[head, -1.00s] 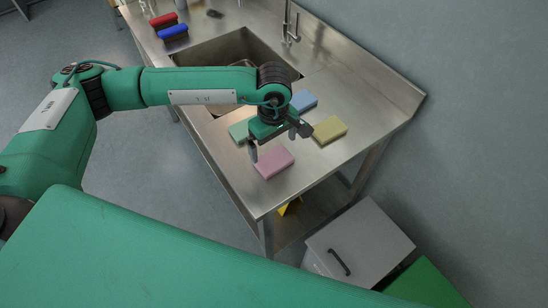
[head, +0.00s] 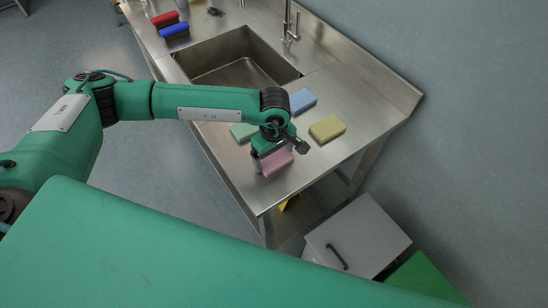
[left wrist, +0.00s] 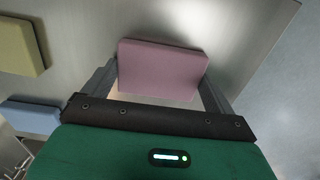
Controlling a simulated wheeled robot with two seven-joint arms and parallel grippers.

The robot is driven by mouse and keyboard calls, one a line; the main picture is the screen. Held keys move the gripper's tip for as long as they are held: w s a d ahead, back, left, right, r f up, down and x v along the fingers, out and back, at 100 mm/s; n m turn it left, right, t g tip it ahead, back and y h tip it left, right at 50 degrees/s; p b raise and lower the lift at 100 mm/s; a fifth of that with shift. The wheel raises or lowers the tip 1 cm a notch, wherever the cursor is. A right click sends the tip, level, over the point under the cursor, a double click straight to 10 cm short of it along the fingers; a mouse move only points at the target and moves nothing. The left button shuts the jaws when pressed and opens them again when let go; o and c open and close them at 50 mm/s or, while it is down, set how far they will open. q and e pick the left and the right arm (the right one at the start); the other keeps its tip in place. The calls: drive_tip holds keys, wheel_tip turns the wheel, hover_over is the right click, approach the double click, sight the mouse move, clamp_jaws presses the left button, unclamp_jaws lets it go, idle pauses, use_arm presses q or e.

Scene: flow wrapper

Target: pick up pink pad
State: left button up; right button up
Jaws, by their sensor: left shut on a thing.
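The pink pad (head: 276,162) is at the front end of the steel counter in the head view, partly covered by my left gripper (head: 272,160). In the left wrist view the pink pad (left wrist: 162,70) sits between the two fingers of my left gripper (left wrist: 160,80), which is shut on it. I cannot tell for sure whether the pad is still touching the counter. My right gripper is not in view.
A yellow pad (head: 327,129), a blue pad (head: 303,102) and a green pad (head: 243,131) lie near on the counter (head: 300,180). A sink (head: 240,62) is behind them. Red (head: 165,19) and blue (head: 174,31) brushes are at the far left. A lidded grey bin (head: 357,235) stands at right.

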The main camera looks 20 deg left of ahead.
sight(274, 158)
use_arm(q)
drive_tip(key=shift+r, duration=0.1)
drive_tip(key=shift+r, duration=0.5)
wheel_tip(274, 158, up, 19)
drive_tip(key=b, duration=0.5)
